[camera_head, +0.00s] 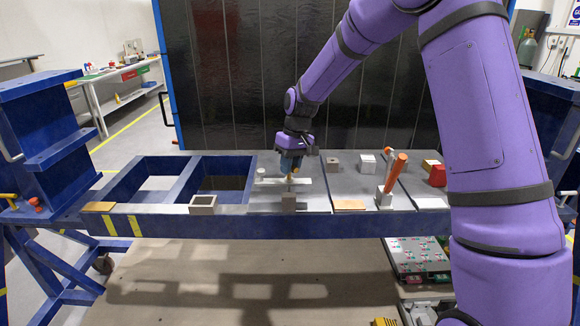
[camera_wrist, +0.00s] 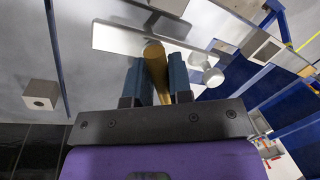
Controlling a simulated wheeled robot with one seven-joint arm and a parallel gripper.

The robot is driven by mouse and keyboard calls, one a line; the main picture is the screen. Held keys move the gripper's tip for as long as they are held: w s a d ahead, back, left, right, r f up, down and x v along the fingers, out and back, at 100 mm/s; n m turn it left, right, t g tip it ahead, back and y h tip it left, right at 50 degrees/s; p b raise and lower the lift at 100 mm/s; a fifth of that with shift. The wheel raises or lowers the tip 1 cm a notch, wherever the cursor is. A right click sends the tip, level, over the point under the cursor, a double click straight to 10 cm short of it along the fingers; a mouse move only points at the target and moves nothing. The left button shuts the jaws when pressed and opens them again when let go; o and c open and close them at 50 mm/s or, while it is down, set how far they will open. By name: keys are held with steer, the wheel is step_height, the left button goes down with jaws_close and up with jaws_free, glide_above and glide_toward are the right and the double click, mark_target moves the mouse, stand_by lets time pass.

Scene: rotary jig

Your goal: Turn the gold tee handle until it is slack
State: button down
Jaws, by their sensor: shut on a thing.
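The gold tee handle (camera_wrist: 155,68) shows in the wrist view as a gold bar between my two blue fingers. My gripper (camera_wrist: 158,78) is shut on it. In the head view my gripper (camera_head: 290,167) points down over the middle of the bench, and only a little of the gold handle (camera_head: 291,178) shows below it. A pale flat bar (camera_head: 270,182) lies under the handle, and it also shows in the wrist view (camera_wrist: 115,38). The handle's lower end and its seat are mostly hidden.
A small grey block (camera_head: 289,201) stands in front of the handle at the bench's front edge. An orange-topped rod (camera_head: 396,172) leans up to the right. Open square holes lie in the blue frame (camera_head: 175,182) to the left. A small holed block (camera_head: 203,204) sits at the front.

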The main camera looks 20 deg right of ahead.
steer(key=n+g, duration=0.1)
steer(key=n, duration=0.4)
steer(key=shift+n+h, duration=0.3)
steer(key=n, duration=0.3)
steer(key=n+h, duration=0.1)
steer(key=n, duration=0.2)
steer(key=shift+w+f+g, duration=0.1)
steer(key=shift+g, duration=0.3)
steer(key=n+h, duration=0.1)
steer(key=n, duration=0.5)
steer(key=shift+w+n, duration=0.1)
steer(key=shift+n, duration=0.2)
steer(key=n+h, duration=0.1)
steer(key=n, duration=0.4)
steer(key=shift+d+f+n+t, duration=0.1)
steer(key=shift+n+t, duration=0.2)
steer(key=c, duration=1.1)
jaws_free()
steer(key=shift+w, duration=0.1)
steer(key=shift+w+r, duration=0.1)
steer(key=shift+r, duration=0.1)
